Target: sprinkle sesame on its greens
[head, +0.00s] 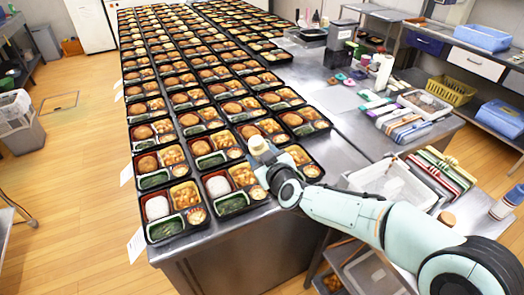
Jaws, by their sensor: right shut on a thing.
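My right gripper (263,158) reaches in from the right, over the front right corner of the bento rows. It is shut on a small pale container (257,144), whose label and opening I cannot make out. The bento tray (323,177) beneath is partly hidden by the gripper, and its greens cannot be made out. The neighbouring front trays show dark greens in their near-left compartments: the greens (231,203) in the middle one and the greens (165,228) in the left one. I cannot tell sesame on any of them. My left gripper is not in view.
Long rows of filled bento trays (137,106) run to the back on the steel table (343,158). At right are a white bin (392,184), stacked colored packs (405,124), a white bottle (384,72) and a yellow basket (452,90). Bare steel lies right of the trays.

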